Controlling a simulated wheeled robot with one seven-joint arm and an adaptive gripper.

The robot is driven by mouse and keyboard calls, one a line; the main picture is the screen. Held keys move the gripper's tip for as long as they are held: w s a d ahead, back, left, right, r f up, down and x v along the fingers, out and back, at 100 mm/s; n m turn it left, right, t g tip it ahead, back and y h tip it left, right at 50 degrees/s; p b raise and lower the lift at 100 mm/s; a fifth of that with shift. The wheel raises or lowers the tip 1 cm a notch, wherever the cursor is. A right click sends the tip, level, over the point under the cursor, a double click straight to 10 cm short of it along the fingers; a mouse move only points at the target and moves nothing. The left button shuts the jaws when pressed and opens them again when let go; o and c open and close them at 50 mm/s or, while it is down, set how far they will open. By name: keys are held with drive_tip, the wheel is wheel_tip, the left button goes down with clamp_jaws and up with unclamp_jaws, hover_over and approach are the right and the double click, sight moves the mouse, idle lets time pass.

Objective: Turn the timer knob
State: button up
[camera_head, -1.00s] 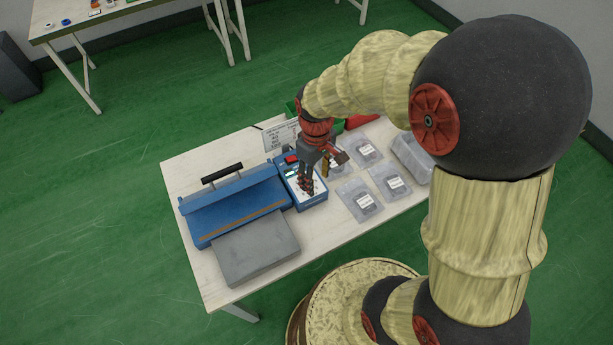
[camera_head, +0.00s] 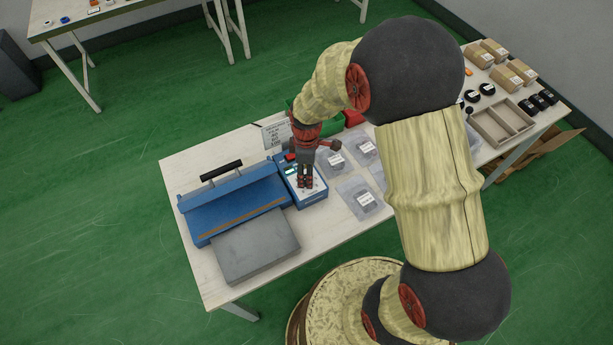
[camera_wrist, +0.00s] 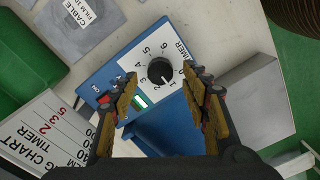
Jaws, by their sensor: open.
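The timer knob (camera_wrist: 160,71) is a black round dial with a white pointer line, on a white numbered face marked TIMER. In the wrist view the pointer aims down and right, near the 1. The face is on the blue control box (camera_head: 317,196) at the right end of the blue sealer. My gripper (camera_head: 305,186) is over this box in the head view and hides the knob there. In the wrist view my gripper (camera_wrist: 168,92) is open, its fingers apart with the knob between and beyond their tips. I cannot tell any contact.
The sealer (camera_head: 235,203) has a black handle and a grey plate (camera_head: 255,247) in front. A chart sign (camera_wrist: 45,130) stands behind the box. Clear bags (camera_head: 358,198) lie to the right. A wooden tray (camera_head: 503,122) and cartons are farther right.

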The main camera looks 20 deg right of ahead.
drive_tip(key=shift+f, duration=1)
drive_tip(key=shift+c, duration=1.2)
drive_tip(key=c, duration=0.9)
